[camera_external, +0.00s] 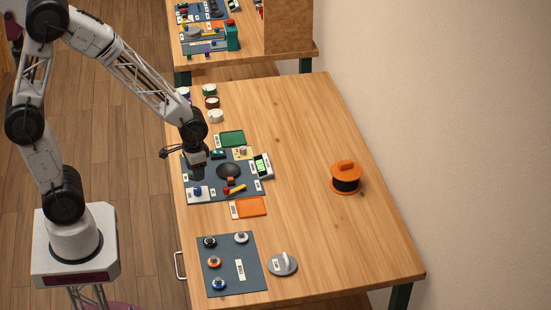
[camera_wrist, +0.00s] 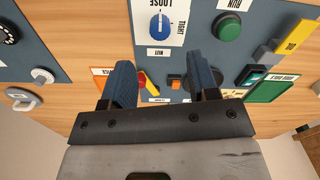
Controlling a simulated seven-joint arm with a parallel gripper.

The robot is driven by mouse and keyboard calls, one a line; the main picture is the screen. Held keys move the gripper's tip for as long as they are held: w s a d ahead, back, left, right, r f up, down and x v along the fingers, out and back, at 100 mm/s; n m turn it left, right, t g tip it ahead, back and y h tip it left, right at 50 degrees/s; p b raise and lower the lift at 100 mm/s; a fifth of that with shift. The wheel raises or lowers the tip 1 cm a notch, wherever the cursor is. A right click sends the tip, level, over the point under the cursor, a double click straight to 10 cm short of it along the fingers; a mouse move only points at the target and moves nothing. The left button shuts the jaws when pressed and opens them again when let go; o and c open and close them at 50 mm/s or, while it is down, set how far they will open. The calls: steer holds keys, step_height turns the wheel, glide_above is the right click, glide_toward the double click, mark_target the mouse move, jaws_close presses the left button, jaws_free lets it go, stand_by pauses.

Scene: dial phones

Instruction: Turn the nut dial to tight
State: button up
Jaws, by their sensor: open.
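The nut dial is a blue knob on a white plate marked LOOSE, TIGHT and NUT; it shows at the top of the wrist view (camera_wrist: 155,26) and near the front left of the middle panel in the external view (camera_external: 197,191). A pale line marks the knob, but I cannot tell its exact setting. My gripper (camera_wrist: 160,65) is open and empty, its two blue-grey fingers apart. In the external view my gripper (camera_external: 197,171) hangs above the panel's left side, above and apart from the dial.
The dark panel (camera_external: 217,196) also carries a black round dial (camera_external: 229,171), a red-and-yellow lever (camera_external: 235,189) and a green RUN button (camera_wrist: 229,27). A second panel (camera_external: 251,285) with several knobs lies nearer. An orange-and-black spool (camera_external: 346,178) stands right. The table's right side is mostly clear.

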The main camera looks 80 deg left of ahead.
mark_target(197, 189)
steer(key=shift+f, duration=0.2)
steer(key=shift+f, duration=3.7)
steer(key=c, duration=0.9)
